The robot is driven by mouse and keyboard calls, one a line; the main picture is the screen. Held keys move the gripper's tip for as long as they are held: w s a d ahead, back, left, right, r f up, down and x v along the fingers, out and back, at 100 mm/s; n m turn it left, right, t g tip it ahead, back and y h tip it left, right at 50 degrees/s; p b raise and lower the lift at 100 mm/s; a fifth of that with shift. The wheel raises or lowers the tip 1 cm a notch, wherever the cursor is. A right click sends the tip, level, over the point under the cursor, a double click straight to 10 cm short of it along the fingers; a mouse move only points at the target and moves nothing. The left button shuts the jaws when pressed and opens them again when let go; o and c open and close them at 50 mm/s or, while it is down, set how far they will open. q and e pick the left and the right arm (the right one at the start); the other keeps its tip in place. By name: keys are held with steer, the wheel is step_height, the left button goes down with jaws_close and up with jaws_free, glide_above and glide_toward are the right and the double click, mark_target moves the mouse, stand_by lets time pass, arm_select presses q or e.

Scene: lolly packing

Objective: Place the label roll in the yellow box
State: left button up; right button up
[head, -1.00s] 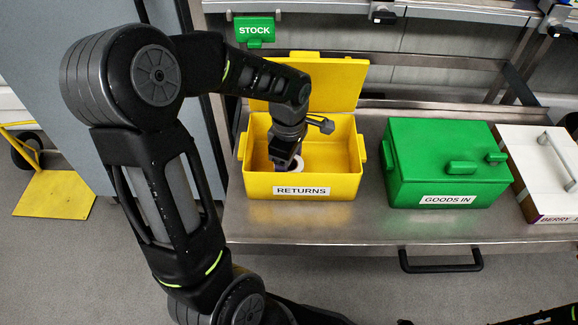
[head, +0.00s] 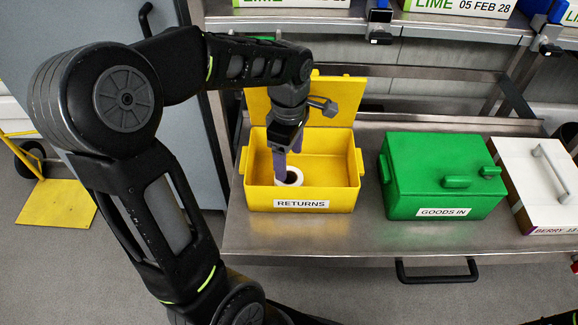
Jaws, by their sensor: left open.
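The yellow box (head: 257,193), labelled RETURNS, stands on the steel bench with its lid raised at the back. The white label roll (head: 293,178) with a dark centre lies inside it, near the front left of its floor. My left gripper (head: 287,172) is open over the box, pointing down, with its fingers just above or beside the roll. I cannot tell whether a finger still touches the roll. My right gripper is not in view.
A closed green box (head: 440,170) labelled GOODS IN stands to the right on the bench (head: 340,232). A white-lidded box (head: 545,165) is at the far right. Shelves with lime boxes (head: 457,6) run along the back. The bench between the yellow and green boxes is clear.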

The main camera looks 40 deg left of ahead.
arm_select(q)
steer(key=shift+r, duration=1.6)
